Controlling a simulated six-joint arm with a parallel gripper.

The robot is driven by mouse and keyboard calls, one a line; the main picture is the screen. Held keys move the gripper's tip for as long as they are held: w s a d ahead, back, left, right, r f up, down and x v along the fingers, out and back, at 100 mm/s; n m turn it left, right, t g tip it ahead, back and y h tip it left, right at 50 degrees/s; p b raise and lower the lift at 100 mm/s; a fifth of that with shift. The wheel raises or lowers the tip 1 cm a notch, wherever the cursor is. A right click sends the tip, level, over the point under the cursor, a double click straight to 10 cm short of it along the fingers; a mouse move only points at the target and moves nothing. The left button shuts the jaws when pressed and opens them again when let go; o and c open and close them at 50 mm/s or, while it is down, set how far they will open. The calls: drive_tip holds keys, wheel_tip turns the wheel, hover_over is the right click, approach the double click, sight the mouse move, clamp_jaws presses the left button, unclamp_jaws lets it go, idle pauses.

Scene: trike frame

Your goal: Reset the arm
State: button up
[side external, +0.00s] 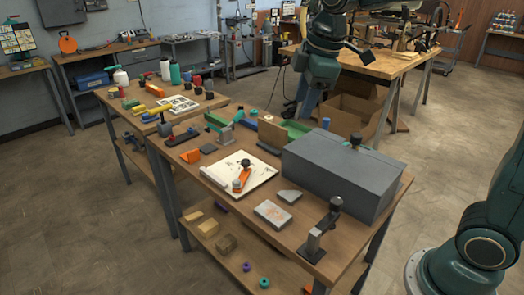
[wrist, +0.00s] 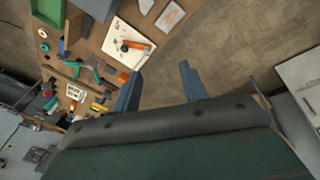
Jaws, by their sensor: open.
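My gripper (wrist: 160,69) shows in the wrist view with its two blue-grey fingers spread apart and nothing between them. It is raised clear of the workbench (side external: 216,178). In the side external view my arm is at the top, behind the bench; the fingertips cannot be made out there. A small orange part with a dark knob (side external: 241,177) lies on a white printed board (side external: 222,176) on the bench. The orange part also shows in the wrist view (wrist: 134,45), beyond the left finger.
A large grey box (side external: 335,172) takes up the bench's right side. A black upright clamp (side external: 322,232) stands at the front corner, with a grey block (side external: 272,214) nearby. Wooden blocks (side external: 210,227) lie on the lower shelf. A second bench at left holds bottles and small tools.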

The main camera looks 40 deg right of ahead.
drive_tip(key=s+f+m+t, duration=0.2)
drive_tip(key=s+m, duration=0.8)
drive_tip(key=s, duration=1)
drive_tip(key=shift+s+d+f+t, duration=0.15)
drive_tip(key=shift+d+f+t, duration=0.2)
drive_tip(key=shift+f, duration=0.55)
